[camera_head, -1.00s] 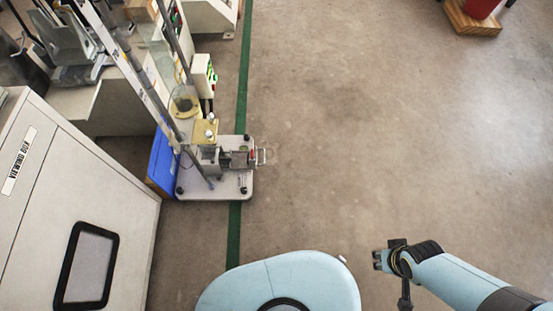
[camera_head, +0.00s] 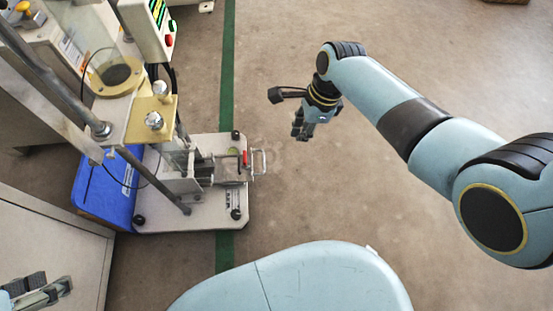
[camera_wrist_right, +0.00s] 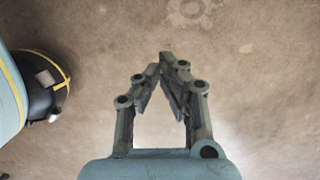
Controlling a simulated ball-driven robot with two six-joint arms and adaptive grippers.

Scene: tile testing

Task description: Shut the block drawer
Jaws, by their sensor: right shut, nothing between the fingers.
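The block drawer (camera_head: 232,168) is a grey metal piece low on the testing machine, with a wire loop handle (camera_head: 259,162) pointing right. The handle sticks out past the right edge of the white base plate (camera_head: 225,213). A small red part sits beside the handle. My right gripper (camera_head: 299,133) is to the right of the handle and apart from it. In the right wrist view its fingers (camera_wrist_right: 172,68) lean together, empty, over bare floor. My left gripper (camera_head: 62,286) is at the lower left corner, partly cut off, far from the drawer; its jaw state is unclear.
The machine's posts and yellow block (camera_head: 152,118) rise left of the drawer. A control box (camera_head: 150,28) hangs above. A green floor line (camera_head: 227,85) passes under the plate. The floor right of the handle is clear.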

